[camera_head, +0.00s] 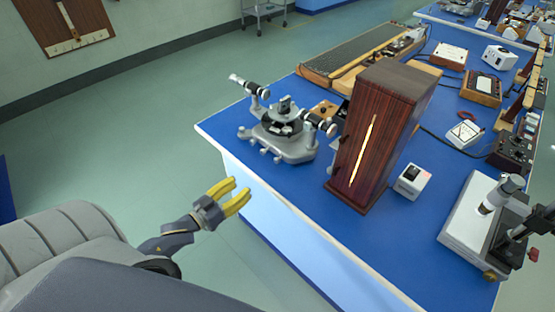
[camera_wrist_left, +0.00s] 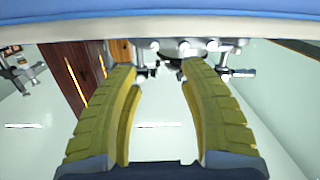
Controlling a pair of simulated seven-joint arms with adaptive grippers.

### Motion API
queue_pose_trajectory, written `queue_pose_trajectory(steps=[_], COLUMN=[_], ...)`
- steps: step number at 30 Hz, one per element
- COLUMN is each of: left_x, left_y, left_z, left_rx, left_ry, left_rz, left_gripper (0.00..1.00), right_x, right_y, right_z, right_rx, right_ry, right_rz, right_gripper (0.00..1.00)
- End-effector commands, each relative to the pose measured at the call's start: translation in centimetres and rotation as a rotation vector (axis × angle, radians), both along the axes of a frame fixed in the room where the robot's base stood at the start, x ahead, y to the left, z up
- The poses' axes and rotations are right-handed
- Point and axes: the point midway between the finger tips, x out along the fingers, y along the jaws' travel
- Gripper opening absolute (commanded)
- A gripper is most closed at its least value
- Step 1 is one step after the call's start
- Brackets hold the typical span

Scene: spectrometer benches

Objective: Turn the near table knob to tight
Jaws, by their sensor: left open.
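The spectrometer (camera_head: 288,138) is a grey metal instrument with a round central table, two black-and-silver telescope tubes and a three-legged base. It stands near the left corner of the blue bench. Small silver knobs (camera_head: 265,151) stick out on its near side; I cannot tell which is the near table knob or how tight it is. My left gripper (camera_head: 241,188) has yellow fingers, open and empty, off the bench edge, in front of the spectrometer and apart from it. In the left wrist view the spectrometer (camera_wrist_left: 184,47) shows beyond the fingertips, partly hidden. My right gripper is not in view.
A tall dark wooden box (camera_head: 376,135) stands right of the spectrometer. A small white cube device (camera_head: 412,181) and a microscope (camera_head: 486,225) stand further right. The bench's pale edge (camera_head: 262,185) lies between my left gripper and the spectrometer. A long wooden case (camera_head: 362,55) lies behind.

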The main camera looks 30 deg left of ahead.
Motion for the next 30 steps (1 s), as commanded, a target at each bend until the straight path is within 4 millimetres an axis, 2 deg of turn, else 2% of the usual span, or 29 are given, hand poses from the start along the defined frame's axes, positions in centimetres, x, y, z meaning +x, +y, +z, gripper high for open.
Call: queue_pose_trajectory(steps=[5,11,30], left_x=[0.0,1.5,11.2], left_y=[-0.6,-1.1,-3.9], left_z=[1.1,1.2,1.3], left_rx=[-0.044,-0.050,-0.050], left_ry=[-0.038,-0.044,-0.044], left_rz=[-0.026,-0.029,-0.029], left_gripper=[0.43,0.43,0.43], right_x=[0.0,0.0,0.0], right_y=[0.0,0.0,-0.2], right_z=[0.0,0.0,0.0], right_rx=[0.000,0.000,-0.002], right_ry=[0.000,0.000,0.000], right_rz=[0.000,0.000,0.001], right_gripper=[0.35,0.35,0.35])
